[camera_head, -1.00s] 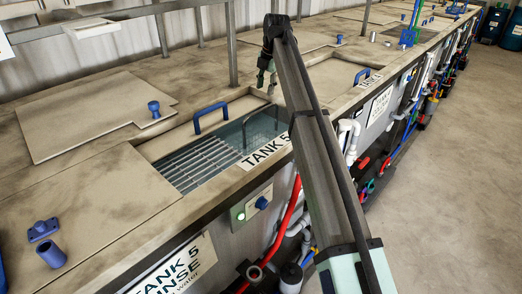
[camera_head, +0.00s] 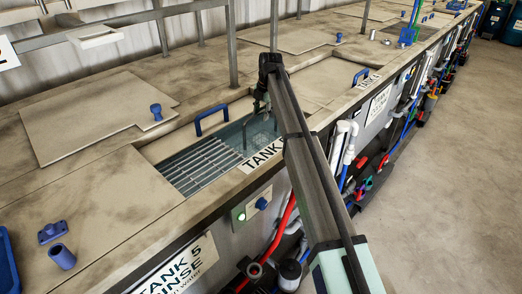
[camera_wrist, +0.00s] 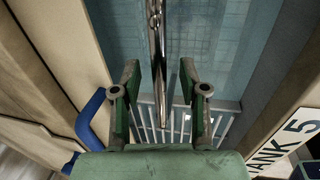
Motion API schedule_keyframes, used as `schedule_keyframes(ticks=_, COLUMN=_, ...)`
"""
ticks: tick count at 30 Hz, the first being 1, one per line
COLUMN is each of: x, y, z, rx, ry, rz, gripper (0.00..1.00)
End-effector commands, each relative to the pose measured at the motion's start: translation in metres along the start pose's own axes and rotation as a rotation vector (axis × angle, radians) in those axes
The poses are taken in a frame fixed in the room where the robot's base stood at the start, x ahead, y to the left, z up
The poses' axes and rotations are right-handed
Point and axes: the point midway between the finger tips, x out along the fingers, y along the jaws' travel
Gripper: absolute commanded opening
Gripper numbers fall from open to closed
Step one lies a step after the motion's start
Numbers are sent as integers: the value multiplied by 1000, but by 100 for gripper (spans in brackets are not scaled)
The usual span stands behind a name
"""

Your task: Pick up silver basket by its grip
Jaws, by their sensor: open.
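The silver basket (camera_head: 257,132) sits in the water at the right part of the open Tank 5 in the head view, partly hidden by my arm. In the wrist view its wire mesh (camera_wrist: 215,45) shows faintly under the water. Its grip (camera_wrist: 156,28), a thin shiny metal bar, runs down the middle of the wrist view to between my fingers. My gripper (camera_wrist: 161,88) is open, with one green finger on each side of the grip. In the head view my gripper (camera_head: 262,104) is low over the tank opening.
A slatted grate (camera_head: 200,163) fills the tank's left part. A blue handle (camera_head: 211,119) stands at the rear edge and also shows left of my gripper in the wrist view (camera_wrist: 88,125). The front rim bears the Tank 5 label (camera_head: 262,157). Lids cover neighbouring tanks.

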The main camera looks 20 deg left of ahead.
Motion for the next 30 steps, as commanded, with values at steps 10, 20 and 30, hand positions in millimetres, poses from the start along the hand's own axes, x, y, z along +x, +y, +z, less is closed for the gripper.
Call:
schedule_keyframes(ticks=10, x=2, y=0, z=0, rx=0, ry=-1, rz=1, gripper=4)
schedule_keyframes(ticks=20, x=1, y=1, z=0, rx=0, ry=-1, rz=2, gripper=0)
schedule_keyframes(ticks=30, x=-21, y=6, z=1, rx=0, ry=-3, rz=4, gripper=0)
